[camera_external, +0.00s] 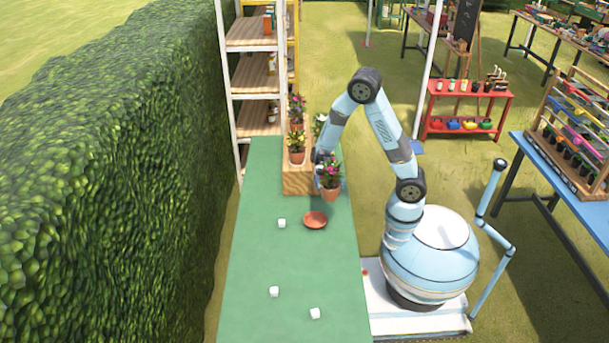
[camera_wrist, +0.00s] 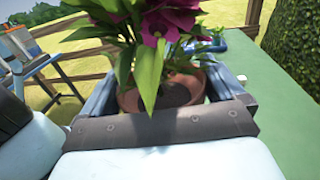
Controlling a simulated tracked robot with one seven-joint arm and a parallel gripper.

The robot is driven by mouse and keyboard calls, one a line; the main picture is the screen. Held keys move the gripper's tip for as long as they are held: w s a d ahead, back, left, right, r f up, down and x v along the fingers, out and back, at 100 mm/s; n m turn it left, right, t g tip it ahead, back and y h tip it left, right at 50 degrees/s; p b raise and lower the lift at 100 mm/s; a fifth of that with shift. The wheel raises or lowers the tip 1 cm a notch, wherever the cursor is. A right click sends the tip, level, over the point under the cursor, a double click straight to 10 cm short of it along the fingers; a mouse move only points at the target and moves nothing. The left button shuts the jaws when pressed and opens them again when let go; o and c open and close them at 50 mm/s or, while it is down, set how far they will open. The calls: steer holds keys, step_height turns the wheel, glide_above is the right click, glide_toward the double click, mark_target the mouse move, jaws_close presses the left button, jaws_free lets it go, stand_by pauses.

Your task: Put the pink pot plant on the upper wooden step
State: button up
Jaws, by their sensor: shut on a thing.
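The pink pot plant, with pink flowers, green leaves and a terracotta pot (camera_external: 331,193), is held by my gripper (camera_external: 320,184). In the wrist view the pot (camera_wrist: 187,90) sits between the two fingers of my gripper (camera_wrist: 165,92), and its leaves hide part of the rim. The plant is upright beside the front right of the wooden steps (camera_external: 297,182). I cannot tell its exact height above the table. A yellow-flowered pot plant (camera_external: 297,146) stands on the steps, with another pink-flowered plant (camera_external: 297,108) behind it. My arm partly hides a white-flowered plant (camera_external: 319,126).
The green table (camera_external: 250,270) carries an orange-red saucer (camera_external: 315,220) just in front of the held plant. A hedge (camera_external: 110,160) runs along the left. A shelf rack (camera_external: 252,75) stands behind the table.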

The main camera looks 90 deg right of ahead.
steer(key=w+d+r+m+t+h, duration=0.4)
steer(key=d+m+t, duration=0.3)
steer(key=d+t, duration=0.2)
steer(key=w+d+r+m+t+h, duration=0.45)
steer(key=d+m+t, duration=0.25)
steer(key=d+t, duration=0.2)
steer(key=s+d+r+m+t+h, duration=0.1)
steer(key=s+d+r+m+h, duration=0.15)
steer(key=d+h, duration=0.35)
steer(key=s+d+r+m+h, duration=0.15)
steer(key=d+m+h, duration=0.25)
steer(key=d, duration=0.4)
steer(key=s+d+r+m+t+h, duration=0.1)
steer(key=s+d+m+h, duration=0.15)
steer(key=d+h, duration=0.35)
steer(key=shift+y, duration=0.55)
steer(key=shift+w+d+f, duration=1.45)
steer(key=shift+w+f, duration=0.6)
steer(key=shift+f, duration=0.95)
steer(key=shift+w+d+f, duration=1.5)
steer(key=shift+w+f, duration=0.5)
steer(key=shift+f, duration=1.05)
steer(key=shift+w+d+f, duration=1.45)
steer(key=shift+w+f, duration=0.6)
steer(key=shift+f, duration=0.95)
